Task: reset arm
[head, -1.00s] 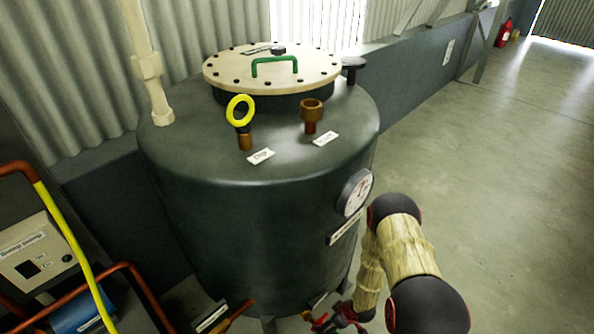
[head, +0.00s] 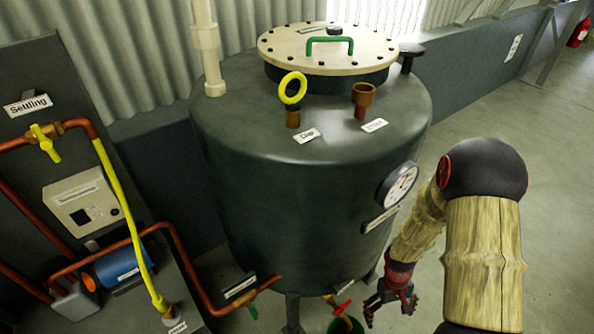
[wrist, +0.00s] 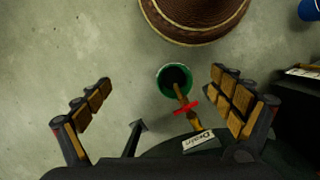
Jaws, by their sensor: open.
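My gripper (head: 390,302) is at the lower right of the tank in the head view, beside the tank's drain. In the wrist view my gripper (wrist: 165,105) has its two padded fingers spread wide with nothing between them touching. My arm (head: 483,250) bends down from the right with wood-patterned links and a dark joint. The red drain valve handle (wrist: 187,107) sits on a brass pipe over a green bucket (wrist: 172,74). The drain handle (head: 343,308) and green bucket (head: 345,326) also show in the head view, left of my gripper and apart from it.
The large dark tank (head: 300,190) fills the middle, with a gauge (head: 398,185) on its side. Copper piping and a blue pump (head: 118,266) stand at the left. A brown round object (wrist: 195,18) lies near the bucket. The floor (head: 550,190) at the right is clear.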

